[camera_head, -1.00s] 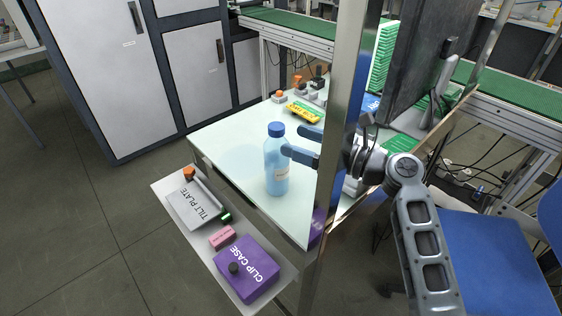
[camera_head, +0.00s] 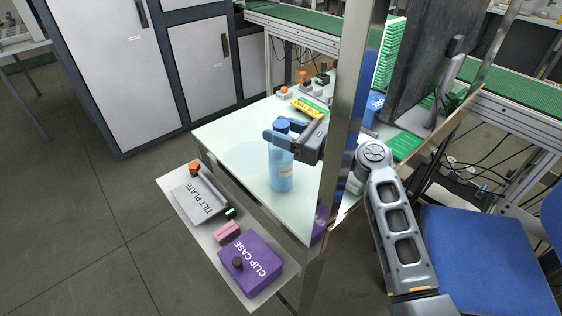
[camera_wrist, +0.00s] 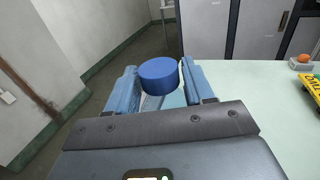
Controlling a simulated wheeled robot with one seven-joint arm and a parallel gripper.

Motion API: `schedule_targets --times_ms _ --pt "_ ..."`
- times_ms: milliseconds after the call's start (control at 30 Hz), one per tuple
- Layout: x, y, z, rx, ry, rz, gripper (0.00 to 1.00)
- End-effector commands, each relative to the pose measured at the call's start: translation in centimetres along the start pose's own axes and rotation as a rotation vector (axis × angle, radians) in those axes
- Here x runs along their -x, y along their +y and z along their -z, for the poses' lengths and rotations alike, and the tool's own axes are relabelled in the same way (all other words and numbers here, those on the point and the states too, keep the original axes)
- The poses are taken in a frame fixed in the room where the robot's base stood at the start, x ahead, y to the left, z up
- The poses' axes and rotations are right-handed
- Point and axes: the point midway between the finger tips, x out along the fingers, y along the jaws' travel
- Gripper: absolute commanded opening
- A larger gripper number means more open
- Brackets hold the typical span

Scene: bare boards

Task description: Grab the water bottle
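The water bottle (camera_head: 281,174) is light blue with a dark blue cap and stands upright on the pale table (camera_head: 232,135). My gripper (camera_head: 279,141) is at the bottle's upper part, with its blue fingers on either side of it just below the cap. In the wrist view the blue cap (camera_wrist: 158,76) sits between the two fingertips of my gripper (camera_wrist: 158,84). The fingers are apart, and a small gap shows beside the bottle on the left. Part of the bottle's neck is hidden by the fingers.
A metal post (camera_head: 345,130) stands close to the right of the bottle. A lower shelf (camera_head: 190,235) in front holds a tilt plate (camera_head: 199,200), a pink block (camera_head: 227,232) and a purple clip case (camera_head: 250,262). A yellow item (camera_head: 308,108) and small parts lie farther back.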

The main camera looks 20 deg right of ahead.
Motion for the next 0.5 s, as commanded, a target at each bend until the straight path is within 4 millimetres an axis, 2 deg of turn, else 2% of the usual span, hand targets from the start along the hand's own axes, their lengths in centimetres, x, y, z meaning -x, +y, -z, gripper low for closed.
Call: schedule_targets --times_ms 67,500 --pt "0.02 0.0 0.0 0.0 0.0 0.0 0.44" --pt "0.03 0.0 0.01 0.0 0.0 0.0 0.02"
